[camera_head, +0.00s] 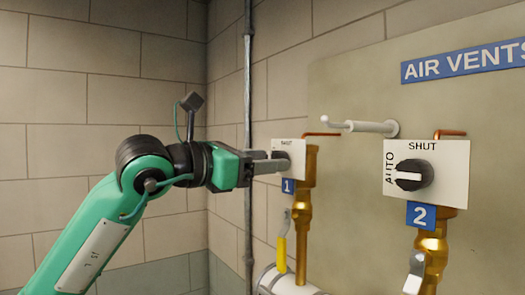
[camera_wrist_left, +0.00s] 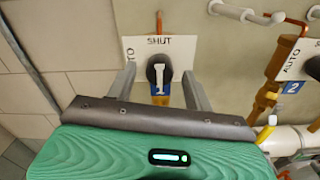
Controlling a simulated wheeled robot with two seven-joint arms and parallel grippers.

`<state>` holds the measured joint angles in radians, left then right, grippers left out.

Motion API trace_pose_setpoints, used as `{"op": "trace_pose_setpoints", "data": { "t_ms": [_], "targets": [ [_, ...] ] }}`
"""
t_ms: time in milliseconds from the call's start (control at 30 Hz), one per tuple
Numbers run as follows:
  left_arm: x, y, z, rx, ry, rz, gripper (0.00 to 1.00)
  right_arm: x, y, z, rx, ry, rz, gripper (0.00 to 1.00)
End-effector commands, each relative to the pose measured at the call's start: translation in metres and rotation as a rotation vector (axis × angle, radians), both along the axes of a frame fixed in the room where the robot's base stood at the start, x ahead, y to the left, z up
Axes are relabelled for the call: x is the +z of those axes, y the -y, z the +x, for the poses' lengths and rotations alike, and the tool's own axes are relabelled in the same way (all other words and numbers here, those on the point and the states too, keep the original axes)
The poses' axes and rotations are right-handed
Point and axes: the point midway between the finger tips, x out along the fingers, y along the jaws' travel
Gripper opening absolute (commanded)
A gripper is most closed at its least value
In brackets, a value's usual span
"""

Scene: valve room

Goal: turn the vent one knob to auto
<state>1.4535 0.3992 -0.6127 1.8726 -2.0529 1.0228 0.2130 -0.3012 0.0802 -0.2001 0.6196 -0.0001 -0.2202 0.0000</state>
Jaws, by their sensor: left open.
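The vent one knob (camera_wrist_left: 154,72) is black with a white bar and sits on a white plate (camera_wrist_left: 180,47) marked SHUT at the top and, partly hidden, AUTO at the left. The bar stands upright, in line with SHUT. My left gripper (camera_wrist_left: 159,80) is open, with one finger on each side of the knob; I cannot tell whether they touch it. In the head view, my left gripper (camera_head: 281,161) reaches the vent one plate (camera_head: 293,148) from the left and partly covers the knob. My right gripper is not in view.
The vent two knob (camera_head: 412,174) is to the right, its white pointer toward AUTO. Brass pipes (camera_head: 303,215) run below the plates, with a yellow-handled lever (camera_head: 281,252). A white horizontal rod (camera_head: 370,127) juts out between the vents. A grey vertical pipe (camera_head: 248,90) runs behind my gripper.

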Motion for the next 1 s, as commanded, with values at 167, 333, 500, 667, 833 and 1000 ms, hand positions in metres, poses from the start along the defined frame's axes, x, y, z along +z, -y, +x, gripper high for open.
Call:
{"op": "trace_pose_setpoints", "data": {
  "t_ms": [167, 333, 500, 667, 833, 1000],
  "targets": [
    [-0.001, 0.002, 0.001, 0.0, 0.0, 0.0, 0.52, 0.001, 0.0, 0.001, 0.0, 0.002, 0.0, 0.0],
    [-0.001, 0.001, 0.001, 0.0, 0.0, 0.0, 0.42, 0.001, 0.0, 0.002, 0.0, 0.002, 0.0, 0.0],
    [0.0, 0.001, 0.001, 0.001, -0.001, -0.001, 0.09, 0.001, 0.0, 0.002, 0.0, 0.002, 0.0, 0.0],
    [-0.001, 0.001, 0.001, 0.001, -0.003, -0.003, 0.07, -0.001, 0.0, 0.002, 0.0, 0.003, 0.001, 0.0],
    [-0.003, 0.001, 0.001, 0.001, -0.028, -0.023, 0.07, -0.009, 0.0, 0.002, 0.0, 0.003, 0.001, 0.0],
    [-0.005, 0.001, 0.001, 0.001, -0.094, -0.072, 0.08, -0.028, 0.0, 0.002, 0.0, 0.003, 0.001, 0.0]
  ]
}}
